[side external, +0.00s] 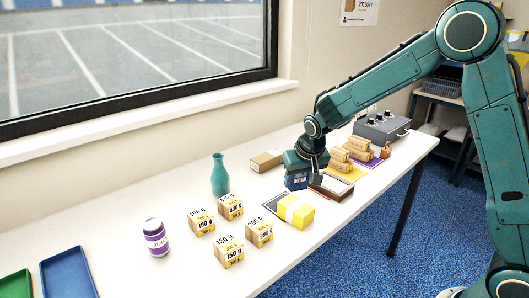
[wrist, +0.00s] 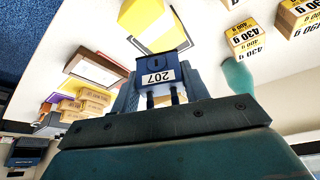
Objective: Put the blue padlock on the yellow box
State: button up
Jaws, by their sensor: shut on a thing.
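The blue padlock (side external: 297,181) is held in my gripper (side external: 306,166), which is shut on it. The yellow box (side external: 298,213) sits on the table, partly on a dark grey mat (side external: 274,202), just below the padlock in the side view. The yellow box (wrist: 146,18) is also at the top of the wrist view, beyond the padlock. A gap shows between padlock and box in the side view; the padlock's exact height is unclear.
Several small weight-marked cartons (side external: 229,250) stand left of the yellow box, near a teal vase (side external: 220,176) and a purple-labelled jar (side external: 156,238). A red-brown tray (side external: 331,187) lies close at right, with stacked tan cartons (side external: 350,155) and a grey knobbed device (side external: 382,128) behind.

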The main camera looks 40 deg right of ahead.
aim_at(299, 189)
jog(key=shift+f, duration=2.75)
jog(key=shift+f, duration=0.15)
jog(key=o, duration=1.2)
jog(key=v, duration=1.2)
jog(key=shift+r, duration=0.2)
